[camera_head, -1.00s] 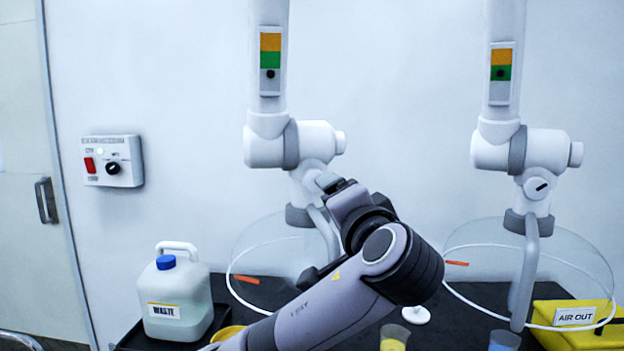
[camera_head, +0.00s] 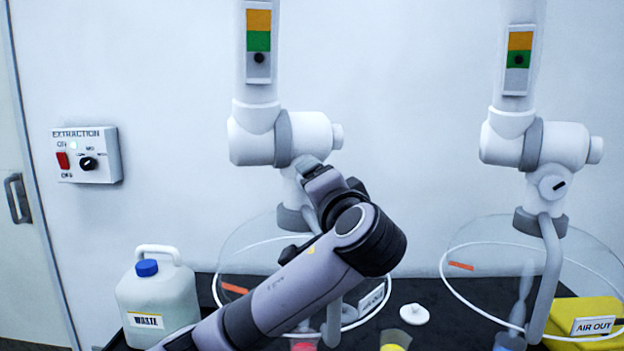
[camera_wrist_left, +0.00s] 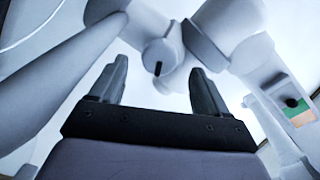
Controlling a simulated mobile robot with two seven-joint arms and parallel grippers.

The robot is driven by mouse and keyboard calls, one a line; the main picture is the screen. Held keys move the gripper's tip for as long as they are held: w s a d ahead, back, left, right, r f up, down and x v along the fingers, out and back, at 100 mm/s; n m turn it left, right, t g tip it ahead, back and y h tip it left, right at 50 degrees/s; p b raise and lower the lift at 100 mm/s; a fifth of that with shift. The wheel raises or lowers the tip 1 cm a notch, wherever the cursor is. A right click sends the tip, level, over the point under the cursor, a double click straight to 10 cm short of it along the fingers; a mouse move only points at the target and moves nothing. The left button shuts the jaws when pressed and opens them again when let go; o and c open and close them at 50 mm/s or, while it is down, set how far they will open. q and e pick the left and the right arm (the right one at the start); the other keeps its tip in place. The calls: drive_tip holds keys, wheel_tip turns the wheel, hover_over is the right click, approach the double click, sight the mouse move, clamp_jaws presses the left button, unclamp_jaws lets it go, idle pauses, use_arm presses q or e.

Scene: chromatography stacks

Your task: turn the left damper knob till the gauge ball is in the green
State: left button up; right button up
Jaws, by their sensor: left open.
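The left gauge (camera_head: 258,45) has orange over green over grey, and its dark ball (camera_head: 259,58) sits in the grey just below the green. In the head view my left gripper (camera_head: 308,167) is at the left extraction arm's joint. My right gripper is not in view.
The right extraction arm (camera_head: 550,145) has its own knob (camera_head: 553,187) and a gauge (camera_head: 518,60) with its ball in the green. Clear hoods hang over the black bench. A waste jug (camera_head: 160,295), a yellow box (camera_head: 585,320) and cups stand there. An extraction switch box (camera_head: 88,155) is on the wall.

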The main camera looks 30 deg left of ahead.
use_arm(q)
drive_tip(key=shift+p+x, duration=0.35)
drive_tip(key=shift+x, duration=1.55)
drive_tip(key=c, duration=1)
drive_tip(key=shift+f+n+b, duration=0.2)
drive_tip(key=shift+n+b, duration=0.1)
drive_tip(key=shift+b, duration=0.25)
drive_tip(key=shift+c, duration=0.2)
drive_tip(key=n+b, duration=0.2)
drive_tip(key=shift+d+n+b, duration=0.1)
drive_tip(key=shift+n+b, duration=0.3)
drive_tip(key=shift+r+n+b, duration=0.2)
drive_tip(key=shift+n+b, duration=0.1)
drive_tip(key=shift+n, duration=0.4)
